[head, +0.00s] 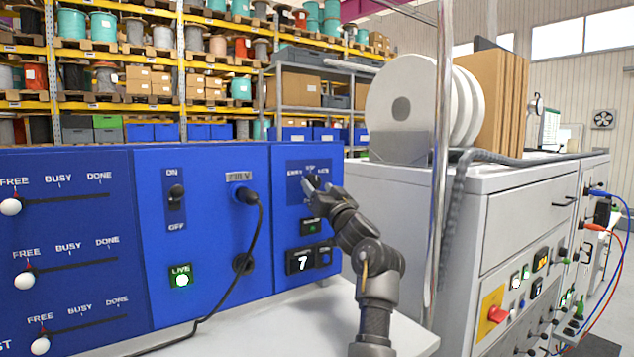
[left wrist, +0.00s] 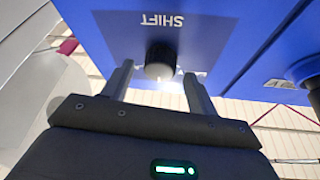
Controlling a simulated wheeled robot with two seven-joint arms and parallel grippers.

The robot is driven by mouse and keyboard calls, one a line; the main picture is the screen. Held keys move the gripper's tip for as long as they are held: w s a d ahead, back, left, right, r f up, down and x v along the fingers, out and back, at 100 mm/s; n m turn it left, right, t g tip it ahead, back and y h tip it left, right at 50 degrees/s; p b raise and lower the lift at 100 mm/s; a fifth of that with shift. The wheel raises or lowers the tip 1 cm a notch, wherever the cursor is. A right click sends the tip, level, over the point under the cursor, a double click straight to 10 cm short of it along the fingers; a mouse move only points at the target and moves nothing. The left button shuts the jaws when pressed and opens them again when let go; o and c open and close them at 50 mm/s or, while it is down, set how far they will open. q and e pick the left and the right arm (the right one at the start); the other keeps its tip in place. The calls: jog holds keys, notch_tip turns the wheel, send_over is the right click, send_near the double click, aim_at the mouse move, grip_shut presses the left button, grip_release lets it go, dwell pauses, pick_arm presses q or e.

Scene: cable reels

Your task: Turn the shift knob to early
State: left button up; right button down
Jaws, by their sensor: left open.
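The shift knob (left wrist: 160,57) is a dark round knob with a pale lower end, on the blue panel under an upside-down SHIFT label in the left wrist view. My left gripper (left wrist: 158,72) is open, with one finger on each side of the knob and a visible gap to both; I see no grip on it. In the head view my left gripper (head: 311,185) is at the dark shift plate (head: 296,190) on the right blue panel and covers the knob. The plate's small lettering is too blurred to read surely, and the knob's setting cannot be told. My right gripper is not in view.
Below the plate are a small display showing 7 (head: 301,262) and a green light. To the left are an ON/OFF switch (head: 176,194), a plugged black cable (head: 258,225) and sliders with white knobs (head: 12,207). A metal post (head: 440,150) and grey cabinet (head: 520,210) stand right.

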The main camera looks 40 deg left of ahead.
pick_arm(q)
jog(key=shift+w+a+r, duration=0.25)
jog(key=shift+w+a, duration=0.05)
jog(key=shift+a, duration=0.3)
jog(key=c, duration=1)
